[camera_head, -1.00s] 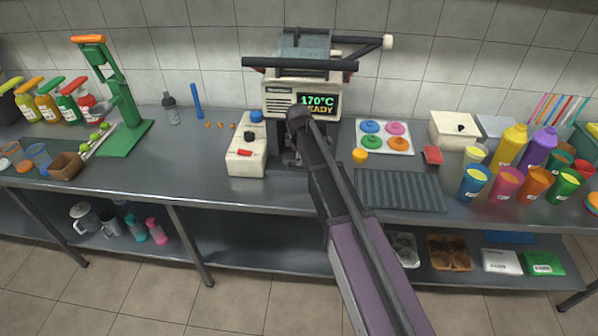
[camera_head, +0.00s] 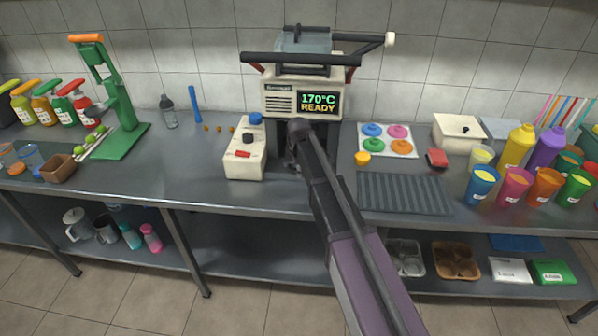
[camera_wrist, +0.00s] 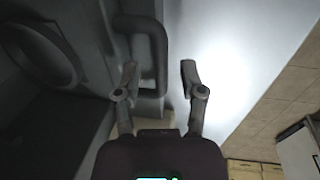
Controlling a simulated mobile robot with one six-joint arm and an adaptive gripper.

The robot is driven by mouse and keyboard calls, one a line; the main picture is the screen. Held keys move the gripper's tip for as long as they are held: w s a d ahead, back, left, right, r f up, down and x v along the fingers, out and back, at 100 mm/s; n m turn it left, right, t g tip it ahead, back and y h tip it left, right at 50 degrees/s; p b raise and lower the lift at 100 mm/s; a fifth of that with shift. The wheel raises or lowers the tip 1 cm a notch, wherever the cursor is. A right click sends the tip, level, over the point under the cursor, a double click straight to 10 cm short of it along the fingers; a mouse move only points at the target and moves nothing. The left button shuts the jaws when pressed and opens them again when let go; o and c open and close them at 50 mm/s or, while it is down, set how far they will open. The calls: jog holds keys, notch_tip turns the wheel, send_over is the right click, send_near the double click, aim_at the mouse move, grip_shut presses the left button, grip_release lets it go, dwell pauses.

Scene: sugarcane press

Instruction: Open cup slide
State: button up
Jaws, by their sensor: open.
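The cup sealing machine (camera_head: 277,101) stands at the back of the counter, its display lit with "170°C READY". My gripper is at the machine's lower front, mostly hidden behind my arm in the head view. In the wrist view my gripper (camera_wrist: 159,73) is open. A dark grey bar handle (camera_wrist: 158,48) shows between its two fingers, and I see no finger closed on it. A round ring opening (camera_wrist: 72,72), likely part of the cup slide, shows at the left of the wrist view. How far the slide is out cannot be told.
A white control box (camera_head: 243,160) stands close left of the machine. A ribbed dark mat (camera_head: 403,193) and a tray of coloured discs (camera_head: 387,148) lie to the right. Several coloured cups and bottles stand further right. The counter front left of my arm is clear.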

grip_shut()
jog(key=shift+s, duration=0.1)
jog(key=s, duration=1.9)
jog(key=shift+s+a, duration=0.15)
jog(key=shift+a, duration=0.15)
grip_release()
jog(key=shift+w, duration=0.2)
